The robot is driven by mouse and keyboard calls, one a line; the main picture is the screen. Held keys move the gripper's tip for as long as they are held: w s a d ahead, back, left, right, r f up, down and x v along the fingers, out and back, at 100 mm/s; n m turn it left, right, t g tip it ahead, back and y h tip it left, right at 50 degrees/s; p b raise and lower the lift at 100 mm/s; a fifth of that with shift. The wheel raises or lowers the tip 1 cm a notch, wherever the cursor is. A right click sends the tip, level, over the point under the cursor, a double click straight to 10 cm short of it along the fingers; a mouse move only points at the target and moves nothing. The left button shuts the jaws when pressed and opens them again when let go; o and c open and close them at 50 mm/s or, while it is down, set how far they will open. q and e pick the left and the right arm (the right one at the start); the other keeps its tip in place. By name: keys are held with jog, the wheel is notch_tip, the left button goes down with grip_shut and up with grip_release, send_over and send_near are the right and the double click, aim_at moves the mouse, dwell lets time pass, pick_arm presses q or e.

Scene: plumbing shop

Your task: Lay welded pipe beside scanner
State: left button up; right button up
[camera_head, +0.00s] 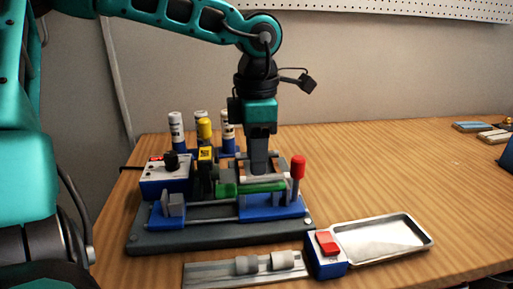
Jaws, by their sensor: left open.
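My left gripper (259,172) points straight down over the welding jig (150,245) on the wooden table. It is open, with its fingertips at a light grey pipe (283,178) lying crosswise in the jig above a green part (252,188). The pipe is partly hidden by the fingers, and I cannot tell whether they touch it or whether it is welded. A yellow and black upright device (205,156) stands behind the jig, left of the gripper; I cannot tell whether it is the scanner. My right gripper is not in view.
A red-knobbed lever (298,167) stands close right of the gripper. A control box (166,175) and several bottles stand at the back left. In front are a grey rail with fittings (208,273), a red-topped blue box (326,257) and a metal tray (385,236). The right table is mostly clear.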

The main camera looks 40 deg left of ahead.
aim_at(257, 184)
pick_arm(q)
jog(key=shift+f+b, duration=0.4)
jog(key=shift+f, duration=0.4)
notch_tip(257, 184, down, 2)
jog(key=shift+b, duration=0.65)
jog(key=shift+f+b, duration=0.4)
jog(key=shift+f, duration=0.3)
jog(key=shift+f+b, duration=0.35)
jog(key=shift+f, duration=0.3)
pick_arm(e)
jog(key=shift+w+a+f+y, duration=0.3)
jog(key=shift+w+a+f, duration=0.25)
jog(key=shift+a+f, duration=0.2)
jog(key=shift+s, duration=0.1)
pick_arm(q)
grip_shut()
jog(key=c, duration=0.7)
grip_release()
jog(key=shift+r, duration=0.1)
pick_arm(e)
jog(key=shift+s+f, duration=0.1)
pick_arm(q)
jog(key=shift+r+p, duration=2.4)
jog(key=shift+r, duration=1.3)
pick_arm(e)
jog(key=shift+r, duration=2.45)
